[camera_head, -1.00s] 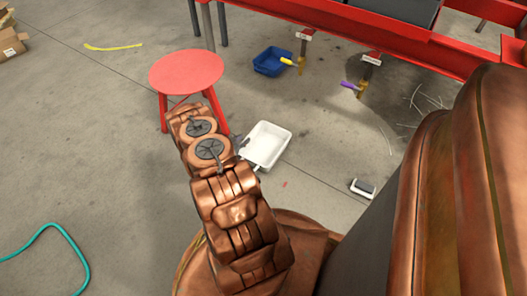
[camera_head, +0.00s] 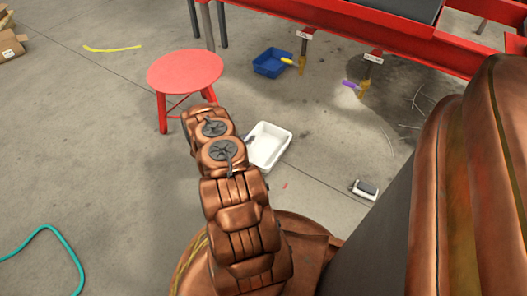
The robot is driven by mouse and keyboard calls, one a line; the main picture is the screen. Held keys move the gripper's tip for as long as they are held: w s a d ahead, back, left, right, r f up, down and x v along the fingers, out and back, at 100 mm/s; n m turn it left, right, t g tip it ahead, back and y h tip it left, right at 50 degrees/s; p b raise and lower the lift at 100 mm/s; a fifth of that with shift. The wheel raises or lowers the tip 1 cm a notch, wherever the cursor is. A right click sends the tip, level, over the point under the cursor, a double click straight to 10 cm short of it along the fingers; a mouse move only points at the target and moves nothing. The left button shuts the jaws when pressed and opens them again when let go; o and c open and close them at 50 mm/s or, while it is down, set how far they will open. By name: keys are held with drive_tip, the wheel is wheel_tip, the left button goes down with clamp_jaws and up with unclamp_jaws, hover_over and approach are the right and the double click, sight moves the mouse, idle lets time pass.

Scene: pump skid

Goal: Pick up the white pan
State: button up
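The white pan (camera_head: 271,146) is a shallow rectangular tray on the concrete floor, right of the red stool. My copper-coloured arm reaches over the floor and covers the pan's left part. My gripper is hidden behind the arm links, so its fingers and their distance to the pan do not show. I cannot tell whether it touches the pan.
A red round stool (camera_head: 185,70) stands just left of and behind the pan. A blue tray (camera_head: 272,63) lies on the floor near the red skid frame (camera_head: 395,31). A small white-and-dark object (camera_head: 365,189) lies to the right. A teal hose (camera_head: 62,238) lies at lower left.

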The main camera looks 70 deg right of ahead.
clamp_jaws()
idle(0.4)
